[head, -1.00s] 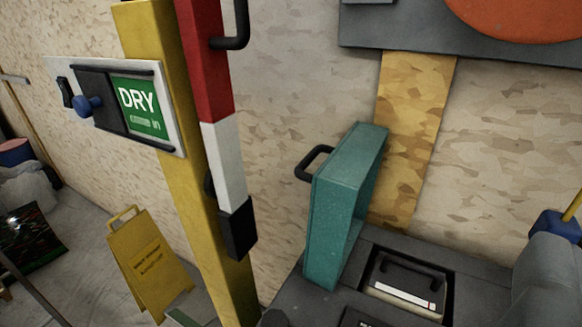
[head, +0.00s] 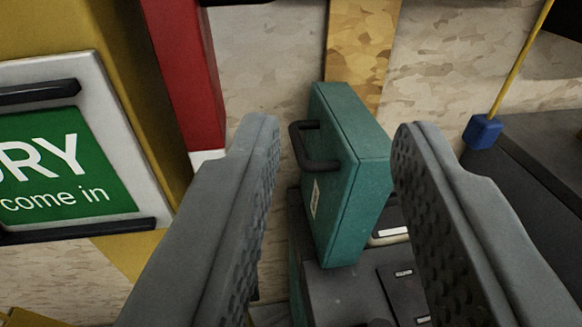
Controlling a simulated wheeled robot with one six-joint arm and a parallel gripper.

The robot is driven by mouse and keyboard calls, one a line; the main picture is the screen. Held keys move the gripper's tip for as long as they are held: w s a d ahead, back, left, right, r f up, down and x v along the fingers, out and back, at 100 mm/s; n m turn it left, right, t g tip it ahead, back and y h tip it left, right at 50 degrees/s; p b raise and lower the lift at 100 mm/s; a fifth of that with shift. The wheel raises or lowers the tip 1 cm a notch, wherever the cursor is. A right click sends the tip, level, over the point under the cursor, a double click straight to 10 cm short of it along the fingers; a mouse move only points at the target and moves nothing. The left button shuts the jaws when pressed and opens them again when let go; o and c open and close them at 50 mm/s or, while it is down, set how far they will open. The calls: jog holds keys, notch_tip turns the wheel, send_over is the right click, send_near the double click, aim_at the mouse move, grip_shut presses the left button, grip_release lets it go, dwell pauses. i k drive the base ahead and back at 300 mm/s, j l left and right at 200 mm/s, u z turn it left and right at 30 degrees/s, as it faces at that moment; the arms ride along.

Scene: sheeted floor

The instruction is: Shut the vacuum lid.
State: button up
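The vacuum lid (head: 358,182) is a teal box-like cover with a black handle (head: 316,148) on its left face. It stands upright, open, at the edge of the dark grey vacuum body (head: 345,292). Part of the opening with a pale-labelled piece (head: 388,234) shows behind it, mostly hidden by the lid and my right finger. My gripper (head: 332,140) is open, its two grey textured fingers wide apart. In the picture the lid and handle lie between the fingers. I see no clear contact, and how far off the lid is I cannot tell.
A green sign in a white frame (head: 150,170) with dark rails hangs at the left by a yellow post (head: 110,30) and a red-and-white bar (head: 180,70). A blue block with a yellow rod (head: 482,132) stands at the right. A chipboard wall (head: 265,65) is behind.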

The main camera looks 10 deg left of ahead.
aim_at(346, 184)
jog(key=l+u, duration=0.25)
jog(key=l, duration=1.05)
jog(key=l+u, duration=0.15)
jog(key=l, duration=0.4)
